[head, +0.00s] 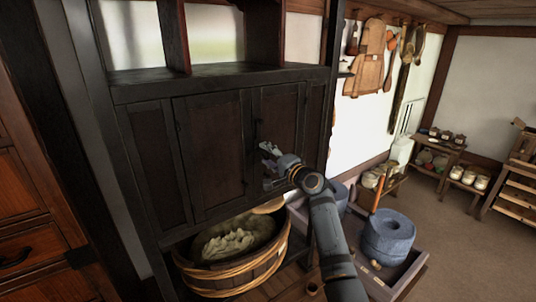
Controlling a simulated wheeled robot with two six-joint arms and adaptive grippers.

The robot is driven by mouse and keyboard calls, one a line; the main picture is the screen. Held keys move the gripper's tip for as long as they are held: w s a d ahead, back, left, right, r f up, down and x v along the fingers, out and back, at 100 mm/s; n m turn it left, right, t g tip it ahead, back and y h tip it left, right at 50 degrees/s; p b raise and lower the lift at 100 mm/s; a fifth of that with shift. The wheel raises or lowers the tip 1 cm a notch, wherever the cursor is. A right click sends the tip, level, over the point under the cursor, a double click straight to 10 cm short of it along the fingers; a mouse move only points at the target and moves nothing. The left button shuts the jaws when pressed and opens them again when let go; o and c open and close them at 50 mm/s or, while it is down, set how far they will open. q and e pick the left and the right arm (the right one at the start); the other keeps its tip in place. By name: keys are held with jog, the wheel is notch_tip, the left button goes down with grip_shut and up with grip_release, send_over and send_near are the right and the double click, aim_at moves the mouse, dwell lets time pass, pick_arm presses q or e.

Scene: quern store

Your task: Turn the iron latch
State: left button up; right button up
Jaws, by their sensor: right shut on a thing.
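The iron latch (258,128) is a small dark fitting on the front of a dark wooden cabinet (215,135), near the edge between two of its door panels. My right gripper (267,162) is up against the cabinet front, a little below the visible part of the latch. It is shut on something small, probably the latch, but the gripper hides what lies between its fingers. The cabinet doors look closed. My left gripper does not show.
A wooden tub (232,279) with pale contents stands below the cabinet. To the right, a round grey quern stone (388,238) sits in a low tray (418,262). Low shelves with jars (468,177) stand farther right. Brown floor is clear between them.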

jog(key=shift+m, duration=0.8)
jog(key=o, duration=1.2)
jog(key=shift+c, duration=0.2)
jog(key=v, duration=1.2)
